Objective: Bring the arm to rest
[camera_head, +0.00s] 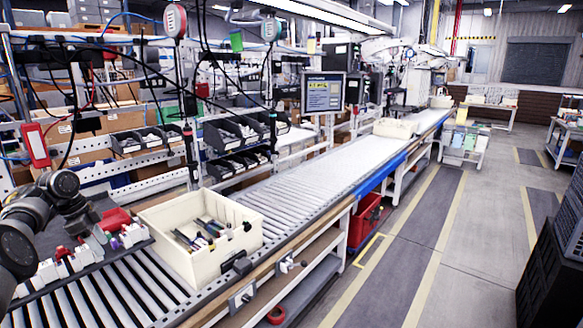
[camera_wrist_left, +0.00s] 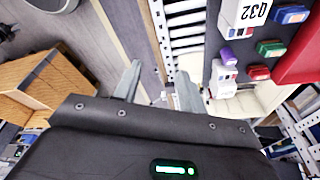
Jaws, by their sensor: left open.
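My left arm (camera_head: 50,205) comes in at the left edge of the head view, beside the tray of small parts at the near end of the conveyor. Its gripper is hard to make out there. In the left wrist view my left gripper (camera_wrist_left: 158,85) is open, with two grey fingers apart and nothing between them. Two balancers (camera_head: 175,21) (camera_head: 270,30) hang above the line. Dark cords and tools (camera_head: 188,140) hang below them. My right gripper does not show.
A cream bin (camera_head: 190,255) holding several tools sits on the roller conveyor (camera_head: 320,172). The dark tray (camera_head: 88,265) carries small coloured parts and a red box (camera_head: 112,219). Black part bins (camera_head: 145,140) line the rack behind.

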